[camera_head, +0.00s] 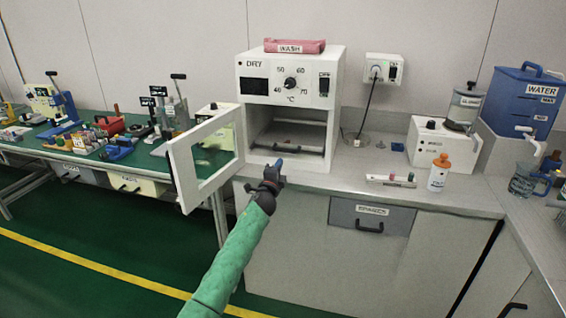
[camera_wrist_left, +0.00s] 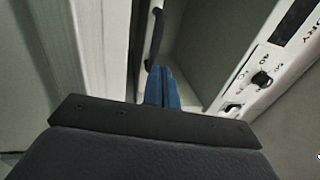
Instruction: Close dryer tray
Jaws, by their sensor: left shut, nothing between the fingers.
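The white dryer (camera_head: 253,112) stands on the counter, with its framed door (camera_head: 182,171) swung open to the left. Inside the open chamber lies the dryer tray (camera_head: 300,137), low down, with a dark bar handle (camera_head: 301,149) along its front. My left gripper (camera_head: 279,163) is at the chamber's front edge, just before the tray, its blue fingers closed with nothing between them. In the left wrist view the blue fingers (camera_wrist_left: 162,86) point toward the dark handle (camera_wrist_left: 155,38); I cannot tell whether they touch it. My right gripper is in neither view.
A pink WASH tray (camera_head: 295,46) lies on top of the dryer. Right of it on the counter stand a small rack (camera_head: 391,181), an orange-capped bottle (camera_head: 438,173), a white device (camera_head: 426,146) and a blue water tank (camera_head: 522,100). A green workbench (camera_head: 105,165) is at left.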

